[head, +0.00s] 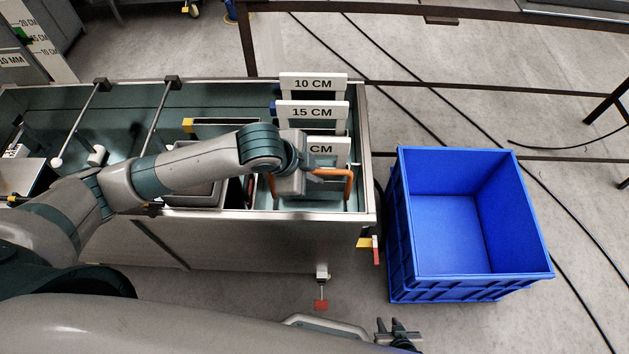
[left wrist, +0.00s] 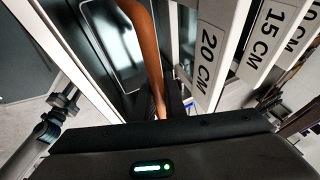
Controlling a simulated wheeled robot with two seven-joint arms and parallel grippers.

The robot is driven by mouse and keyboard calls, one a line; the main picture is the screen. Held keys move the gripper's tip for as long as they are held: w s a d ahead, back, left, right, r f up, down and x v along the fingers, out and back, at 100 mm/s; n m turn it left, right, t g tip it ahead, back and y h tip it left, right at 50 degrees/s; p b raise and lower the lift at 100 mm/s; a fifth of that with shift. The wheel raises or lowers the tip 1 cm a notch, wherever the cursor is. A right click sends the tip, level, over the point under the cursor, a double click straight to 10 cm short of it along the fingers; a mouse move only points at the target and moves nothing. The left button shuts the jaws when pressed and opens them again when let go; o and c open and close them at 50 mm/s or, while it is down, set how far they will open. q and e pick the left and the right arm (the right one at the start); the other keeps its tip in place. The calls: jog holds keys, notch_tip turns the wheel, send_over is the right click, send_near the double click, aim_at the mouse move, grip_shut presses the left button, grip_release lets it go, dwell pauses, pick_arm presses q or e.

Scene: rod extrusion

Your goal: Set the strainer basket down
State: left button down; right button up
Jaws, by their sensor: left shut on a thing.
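The strainer basket shows by its orange handle (head: 332,173) at the right end of the long metal tank (head: 240,214). My left gripper (head: 304,174) is shut on the handle, above the tank's end section. The handle also shows in the left wrist view (left wrist: 148,48), running down to the jaws. The basket's body is mostly hidden by my gripper and the tank wall, and I cannot tell whether it touches the tank floor. My right gripper (head: 398,334) is at the bottom edge, away from the tank; its jaw opening is unclear.
White signs marked 10 CM (head: 313,84), 15 CM (head: 312,112) and a partly hidden CM sign (head: 328,150) stand close by the handle. A blue crate (head: 470,277), empty, stands on the floor right of the tank. Black cables cross the floor behind it.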

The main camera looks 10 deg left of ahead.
pick_arm(q)
jog(key=shift+f, duration=1.95)
jog(key=c, duration=1.8)
grip_release()
jog(key=shift+f, duration=0.1)
jog(key=v, duration=1.2)
